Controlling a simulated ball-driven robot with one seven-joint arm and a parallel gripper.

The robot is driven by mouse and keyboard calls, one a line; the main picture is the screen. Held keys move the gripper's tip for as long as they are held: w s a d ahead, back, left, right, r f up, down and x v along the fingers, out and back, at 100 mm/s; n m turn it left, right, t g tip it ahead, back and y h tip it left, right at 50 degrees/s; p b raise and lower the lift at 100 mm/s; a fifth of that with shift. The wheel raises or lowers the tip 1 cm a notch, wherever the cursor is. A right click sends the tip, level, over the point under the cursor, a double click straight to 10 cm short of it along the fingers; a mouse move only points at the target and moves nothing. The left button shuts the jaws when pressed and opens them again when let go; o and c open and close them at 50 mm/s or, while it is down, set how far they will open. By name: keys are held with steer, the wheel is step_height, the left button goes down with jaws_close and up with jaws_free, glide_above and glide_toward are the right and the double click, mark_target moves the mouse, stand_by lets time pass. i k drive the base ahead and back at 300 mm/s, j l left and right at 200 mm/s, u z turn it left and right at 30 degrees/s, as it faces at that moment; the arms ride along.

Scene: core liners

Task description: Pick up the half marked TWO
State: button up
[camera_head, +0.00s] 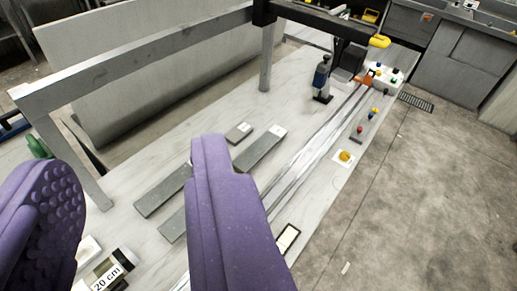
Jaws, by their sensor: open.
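Two long grey liner halves lie side by side on the pale table, each partly hidden behind my right finger. The left half (162,190) shows on both sides of the finger, with a small white label at its far end. The right half (258,153) also has a white label at its far end. The markings are too small to read, so I cannot tell which is TWO. My gripper (132,155) has two purple fingers spread wide, empty, apart from the halves. The left finger's dotted pad shows at the left edge.
A metal rail (315,140) runs along the table (215,100). A grey beam frame (140,58) crosses at left. A "20 cm" block (112,268) lies at the near left. Bare floor is at right.

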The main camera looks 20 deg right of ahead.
mark_target(254, 153)
steer(key=l+u, duration=0.1)
steer(key=u, duration=0.3)
steer(key=i+l+u, duration=0.25)
steer(key=l, duration=0.25)
steer(key=l+u, duration=0.25)
steer(key=l, duration=0.25)
steer(key=l+u, duration=0.25)
steer(key=l, duration=0.25)
steer(key=i+l, duration=0.15)
steer(key=l, duration=0.2)
steer(key=i+l, duration=0.1)
steer(key=l, duration=0.3)
steer(key=i+l, duration=0.15)
steer(key=l, duration=0.2)
steer(key=i+l, duration=0.1)
steer(key=l, duration=0.3)
steer(key=i+l+u, duration=0.1)
steer(key=l, duration=0.25)
